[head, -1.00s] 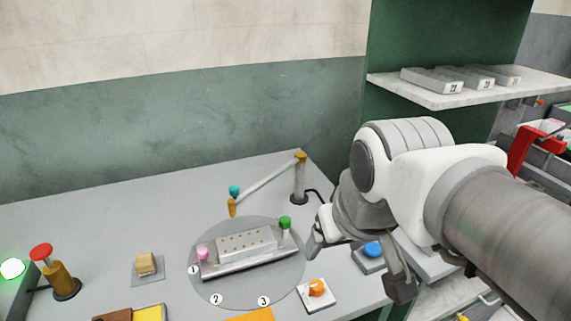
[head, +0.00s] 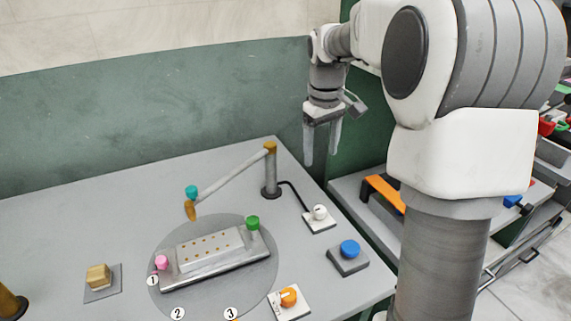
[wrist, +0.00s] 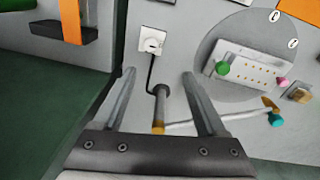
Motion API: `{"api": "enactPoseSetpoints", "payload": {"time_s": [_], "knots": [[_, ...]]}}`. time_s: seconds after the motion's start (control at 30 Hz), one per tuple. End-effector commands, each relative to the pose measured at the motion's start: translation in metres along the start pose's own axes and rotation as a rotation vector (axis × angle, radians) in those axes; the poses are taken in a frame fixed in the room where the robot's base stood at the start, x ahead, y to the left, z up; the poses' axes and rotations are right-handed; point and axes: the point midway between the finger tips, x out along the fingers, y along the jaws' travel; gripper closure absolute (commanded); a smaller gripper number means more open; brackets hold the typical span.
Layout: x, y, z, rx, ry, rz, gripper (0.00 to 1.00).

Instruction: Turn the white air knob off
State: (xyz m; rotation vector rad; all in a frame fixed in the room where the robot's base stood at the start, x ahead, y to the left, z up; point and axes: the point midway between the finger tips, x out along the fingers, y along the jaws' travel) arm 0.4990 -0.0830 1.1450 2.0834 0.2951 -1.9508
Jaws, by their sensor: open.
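The white air knob (head: 320,212) sits on a small white square plate near the right edge of the grey table. A dark cable runs from it to the base of the post with the jointed arm. In the wrist view the knob (wrist: 152,44) shows above and between my fingers, some distance beyond their tips. My gripper (head: 322,158) is open and empty, pointing down, high above the back right of the table. In the wrist view my gripper's two fingers (wrist: 158,72) are spread apart, with the post between them.
A post with a jointed arm (head: 270,170) stands behind the knob. A blue button (head: 349,250) and an orange knob (head: 288,297) are nearer the front. A round turntable (head: 165,235) carries a metal mould with pink and green knobs. An orange bar (head: 384,192) lies to the right.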

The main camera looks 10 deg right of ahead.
Motion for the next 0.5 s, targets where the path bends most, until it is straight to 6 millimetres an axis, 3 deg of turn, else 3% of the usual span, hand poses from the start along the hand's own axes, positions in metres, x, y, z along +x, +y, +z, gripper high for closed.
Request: {"api": "enactPoseSetpoints", "payload": {"time_s": [0.03,0.2,0.5], "knots": [[0.013,0.009,-0.006,-0.007,-0.015,-0.014,0.26],[0.037,0.028,-0.019,-0.037,-0.043,-0.044,0.26],[0.059,0.037,-0.024,-0.052,-0.057,-0.061,0.26]]}}
